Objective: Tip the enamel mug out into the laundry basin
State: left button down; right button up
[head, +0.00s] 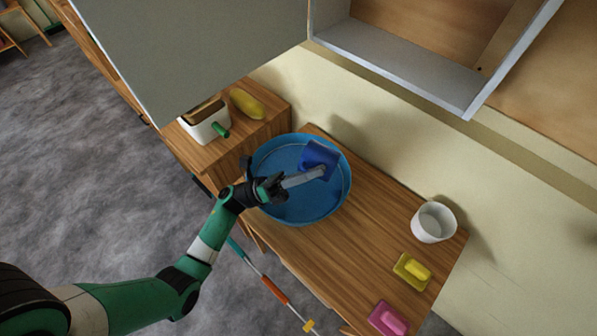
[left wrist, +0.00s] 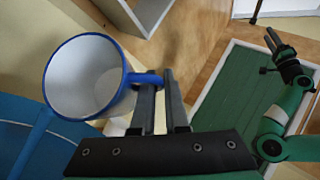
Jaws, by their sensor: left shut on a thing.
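The enamel mug (head: 317,158) is blue outside and white inside. It is above the blue laundry basin (head: 287,212) in the head view, tilted, with its mouth out of sight there. In the left wrist view the mug (left wrist: 85,78) turns its open mouth to the camera, and its white inside looks bare. My left gripper (head: 322,172) is shut on the mug's handle, as its fingers (left wrist: 163,85) show in the left wrist view. The basin (left wrist: 45,148) shows below the mug there. My right gripper (left wrist: 279,45) is away at the right; its jaws are unclear.
The basin stands on a wooden counter (head: 365,225). A white pot (head: 433,222), a yellow block (head: 412,270) and a pink block (head: 388,319) are to its right. An open cabinet (head: 410,58) hangs above.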

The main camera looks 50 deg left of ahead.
pick_arm(q)
jog(key=shift+r, duration=0.1)
jog(key=d+f+m+g+y+p, duration=0.1)
jog(key=d+f+g+p, duration=0.1)
jog(key=p, duration=0.1)
jog(key=w+d+f+m+g+y+p, duration=0.1)
jog(key=f+m+g+p, duration=0.1)
jog(key=p, duration=0.2)
jog(key=w+d+f+m+g+y+p, duration=0.1)
jog(key=d+f+g+p, duration=0.1)
jog(key=p, duration=0.2)
jog(key=shift+w+d+f+m+g, duration=0.15)
jog(key=shift+d+m+g, duration=0.15)
jog(key=shift+g, duration=0.1)
jog(key=w+d+g+y+p, duration=0.1)
jog(key=y+p, duration=0.1)
jog(key=p, duration=0.4)
jog(key=d+m+g+y+p, duration=0.1)
jog(key=d+g+y+p, duration=0.1)
jog(key=p, duration=0.4)
jog(key=w+d+g+y+p, duration=0.1)
jog(key=y+p, duration=0.2)
jog(key=p, duration=0.4)
jog(key=shift+w+d+m+g, duration=0.3)
jog(key=shift+w+m, duration=0.05)
jog(key=shift+m, duration=0.05)
